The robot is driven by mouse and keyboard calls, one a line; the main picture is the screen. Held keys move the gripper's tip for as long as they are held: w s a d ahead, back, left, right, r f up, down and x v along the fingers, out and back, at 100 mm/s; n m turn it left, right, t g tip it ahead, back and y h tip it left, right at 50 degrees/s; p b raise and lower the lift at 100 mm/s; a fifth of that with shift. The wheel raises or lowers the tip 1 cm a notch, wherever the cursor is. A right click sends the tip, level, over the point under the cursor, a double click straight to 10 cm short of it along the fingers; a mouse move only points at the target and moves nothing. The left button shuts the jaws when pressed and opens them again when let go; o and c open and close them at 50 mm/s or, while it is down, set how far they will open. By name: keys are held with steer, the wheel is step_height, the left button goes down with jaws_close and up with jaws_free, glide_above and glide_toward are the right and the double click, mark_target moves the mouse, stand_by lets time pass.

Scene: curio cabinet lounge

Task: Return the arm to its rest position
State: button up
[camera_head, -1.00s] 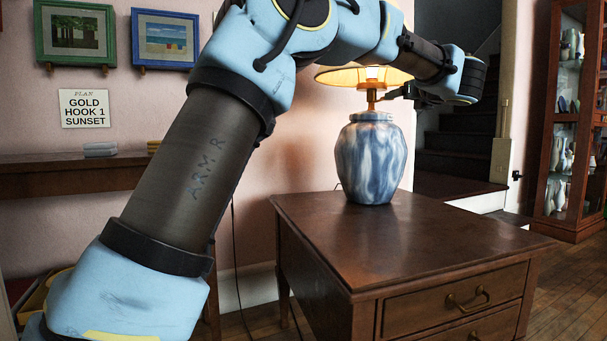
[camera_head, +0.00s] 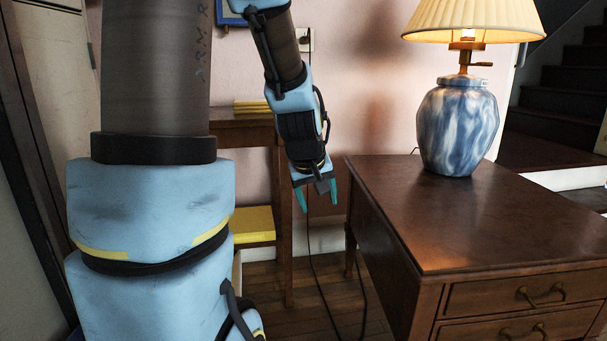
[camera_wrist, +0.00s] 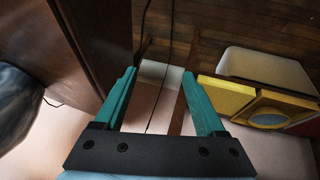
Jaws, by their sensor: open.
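My gripper (camera_head: 317,195) hangs down at the end of my arm in the head view. It is left of the wooden side table and in front of the pink wall. In the wrist view its two teal fingers (camera_wrist: 160,100) are apart with nothing between them. Beyond them show a dark cord, the wooden floor and a strip of wall. My gripper touches nothing that I can see.
The side table (camera_head: 400,210) with drawers bears a lit blue-and-white lamp (camera_head: 458,125). A narrow wall table (camera_head: 240,130) stands behind my arm. A yellow thing (camera_wrist: 270,108) lies below in the wrist view. A cord (camera_head: 318,275) hangs near the floor.

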steer(key=s+a+f+m+g+y+p, duration=0.1)
steer(key=s+a+f+m+g+y, duration=0.2)
steer(key=s+a, duration=0.8)
step_height(320, 180, up, 37)
steer(key=d+h+p, duration=0.1)
steer(key=p, duration=3.7)
steer(key=shift+s+r+g, duration=0.2)
steer(key=shift+s+g, duration=0.2)
